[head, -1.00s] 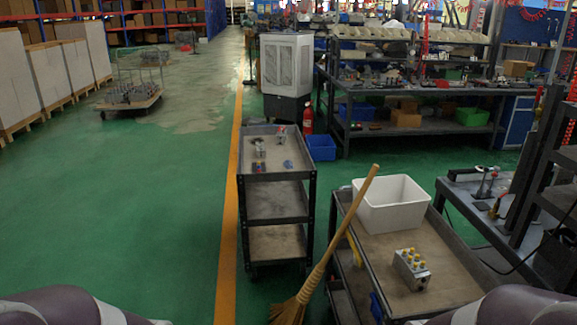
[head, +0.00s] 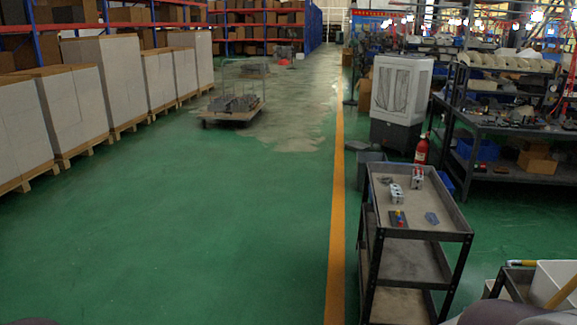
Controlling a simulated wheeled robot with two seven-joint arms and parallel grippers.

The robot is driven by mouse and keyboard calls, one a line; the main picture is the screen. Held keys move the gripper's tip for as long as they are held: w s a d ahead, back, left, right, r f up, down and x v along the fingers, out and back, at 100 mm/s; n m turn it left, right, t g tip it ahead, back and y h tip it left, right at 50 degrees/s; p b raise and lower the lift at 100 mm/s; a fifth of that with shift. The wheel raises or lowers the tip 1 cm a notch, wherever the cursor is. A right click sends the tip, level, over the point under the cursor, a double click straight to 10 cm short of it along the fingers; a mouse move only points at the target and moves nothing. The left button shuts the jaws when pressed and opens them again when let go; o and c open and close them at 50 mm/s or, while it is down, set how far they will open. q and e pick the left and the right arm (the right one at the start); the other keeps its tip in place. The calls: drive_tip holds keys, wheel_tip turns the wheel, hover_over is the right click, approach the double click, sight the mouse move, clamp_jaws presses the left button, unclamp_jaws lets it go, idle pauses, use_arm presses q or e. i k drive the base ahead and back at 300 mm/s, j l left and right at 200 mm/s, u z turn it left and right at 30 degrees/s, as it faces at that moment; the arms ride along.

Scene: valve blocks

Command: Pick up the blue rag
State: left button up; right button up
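A small blue item (head: 432,218), possibly the blue rag, lies on the top shelf of the dark three-shelf cart (head: 440,237). It is too small to tell for certain whether it is cloth. Neither of my grippers is in view. Only pieces of my own arms show at the bottom edge.
Metal valve blocks (head: 396,193) and a red, blue and yellow piece (head: 398,218) share the cart top. A white bin (head: 556,283) stands at the lower right. A red extinguisher (head: 421,150) stands behind the cart. Green floor (head: 200,230) is open to the left.

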sight(431, 216)
drive_tip(key=i+j, duration=0.2)
drive_tip(key=i, duration=0.3)
drive_tip(key=i+j, duration=0.2)
drive_tip(key=i, duration=0.3)
drive_tip(key=i+j+z, duration=0.1)
drive_tip(key=i, duration=0.4)
drive_tip(key=i+z, duration=0.25)
drive_tip(key=z, duration=0.2)
drive_tip(key=i+z, duration=0.25)
drive_tip(key=z, duration=0.15)
drive_tip(key=i+j+z, duration=0.2)
drive_tip(key=z, duration=0.25)
drive_tip(key=i+j+z, duration=0.2)
drive_tip(key=z, duration=0.25)
drive_tip(key=i+j+z, duration=0.2)
drive_tip(key=z, duration=0.25)
drive_tip(key=j+z, duration=0.4)
drive_tip(key=i+j+z, duration=0.15)
drive_tip(key=j+z, duration=0.2)
drive_tip(key=i+j+z, duration=0.15)
drive_tip(key=j+z, duration=0.15)
drive_tip(key=i+j+z, duration=0.1)
drive_tip(key=j+z, duration=0.55)
drive_tip(key=j, duration=0.15)
